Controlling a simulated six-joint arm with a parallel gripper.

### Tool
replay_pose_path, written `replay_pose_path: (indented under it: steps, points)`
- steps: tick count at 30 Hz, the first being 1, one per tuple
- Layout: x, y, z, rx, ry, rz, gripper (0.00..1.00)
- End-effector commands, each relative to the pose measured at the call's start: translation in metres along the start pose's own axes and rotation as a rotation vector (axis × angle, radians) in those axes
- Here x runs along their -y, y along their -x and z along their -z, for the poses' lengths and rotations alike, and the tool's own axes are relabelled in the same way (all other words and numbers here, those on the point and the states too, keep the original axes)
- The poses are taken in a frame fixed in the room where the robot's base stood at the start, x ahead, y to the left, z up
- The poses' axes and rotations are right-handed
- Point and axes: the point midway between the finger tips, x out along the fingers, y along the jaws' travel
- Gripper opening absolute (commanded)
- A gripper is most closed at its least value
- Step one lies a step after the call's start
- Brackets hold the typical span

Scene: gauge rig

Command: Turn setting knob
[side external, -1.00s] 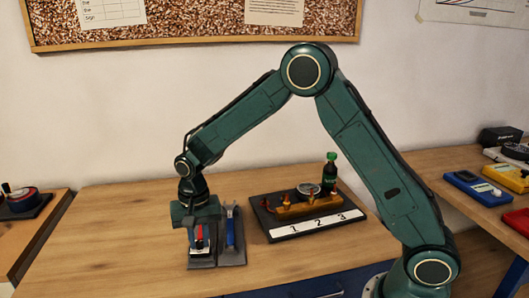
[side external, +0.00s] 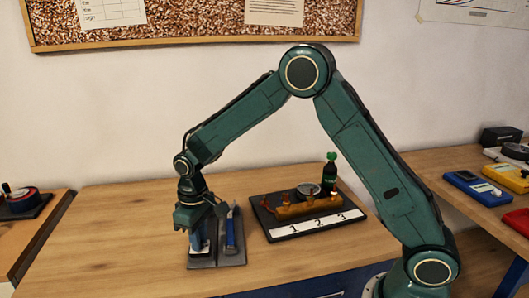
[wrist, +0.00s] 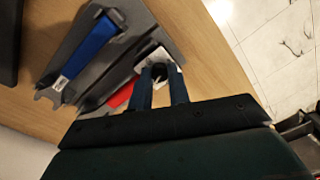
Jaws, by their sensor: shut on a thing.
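My gripper (wrist: 158,82) points down and its two fingers are shut on a small dark knob (wrist: 159,71). The knob sits on a white plate (wrist: 147,57), and the fingers hide part of it. A red part (wrist: 121,95) shows beside the fingers in the wrist view. In the side view my gripper (side external: 196,243) stands over the left part of a grey base, and the knob is hidden there.
A blue-handled tool (side external: 230,232) lies on the grey base (side external: 233,260) just right of my gripper. Further right is a dark board (side external: 262,213) with a brass manifold (side external: 298,210), a gauge (side external: 308,190), a green-capped bottle (side external: 330,178) and a numbered strip.

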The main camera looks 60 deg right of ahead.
Motion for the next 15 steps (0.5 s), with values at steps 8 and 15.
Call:
replay_pose_path:
  steps: [8,15]
  points:
    - [-0.0002,0.0001,0.0004,0.007,0.262,0.0,0.0]
    - [-0.0002,0.0001,0.0007,0.012,0.489,0.0,0.0]
